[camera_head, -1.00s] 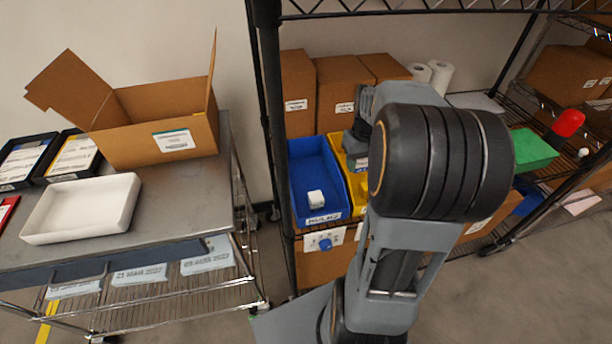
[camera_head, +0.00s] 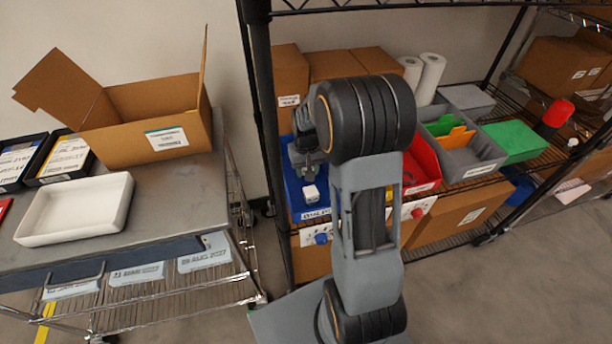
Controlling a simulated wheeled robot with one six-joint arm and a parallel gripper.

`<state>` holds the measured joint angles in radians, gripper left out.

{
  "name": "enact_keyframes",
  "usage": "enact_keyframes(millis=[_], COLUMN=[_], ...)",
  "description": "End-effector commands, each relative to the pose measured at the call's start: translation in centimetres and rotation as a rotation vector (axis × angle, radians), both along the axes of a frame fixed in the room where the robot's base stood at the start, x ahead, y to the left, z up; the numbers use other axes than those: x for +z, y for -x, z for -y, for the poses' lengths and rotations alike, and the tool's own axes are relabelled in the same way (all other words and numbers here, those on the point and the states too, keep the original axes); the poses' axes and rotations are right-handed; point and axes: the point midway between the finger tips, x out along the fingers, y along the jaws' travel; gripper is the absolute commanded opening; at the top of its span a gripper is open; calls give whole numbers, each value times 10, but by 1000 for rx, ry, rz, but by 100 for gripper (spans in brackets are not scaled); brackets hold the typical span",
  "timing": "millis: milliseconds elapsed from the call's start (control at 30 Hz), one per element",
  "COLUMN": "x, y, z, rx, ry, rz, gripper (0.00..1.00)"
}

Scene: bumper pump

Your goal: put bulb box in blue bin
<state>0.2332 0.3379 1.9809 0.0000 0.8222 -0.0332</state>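A small white box (camera_head: 310,194), which I take for the bulb box, lies in the front part of the blue bin (camera_head: 294,207). The bin stands on the wire shelf, at the left end of the bin row. My gripper (camera_head: 307,170) is over the blue bin, just behind and above the white box in the picture. I cannot tell whether it touches the box, and its finger opening is too small to make out. My arm hides the right side of the bin and most of the yellow bin beside it.
A red bin (camera_head: 421,165), a grey bin (camera_head: 478,160) with green and orange dividers, and a green bin (camera_head: 517,141) stand to the right. Cardboard boxes are behind. A bench at left holds an open carton (camera_head: 130,146) and a white tray (camera_head: 75,208). A black shelf post (camera_head: 266,120) stands close left.

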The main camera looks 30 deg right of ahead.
Motion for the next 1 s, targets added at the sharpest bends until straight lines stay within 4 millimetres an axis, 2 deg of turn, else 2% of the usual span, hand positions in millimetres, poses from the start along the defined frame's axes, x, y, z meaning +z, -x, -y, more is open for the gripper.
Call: enact_keyframes(millis=[233, 633, 667, 900, 1000], x=[-32, -37, -37, -36, -36], y=[-1, -1, -1, -1, -1], z=[-2, -1, -1, -1, -1], rx=[0, 0, 0, 0, 0], ry=[0, 0, 0, 0, 0], rz=[-2, -1, -1, -1, -1], gripper=[13, 13, 41, 64, 65])
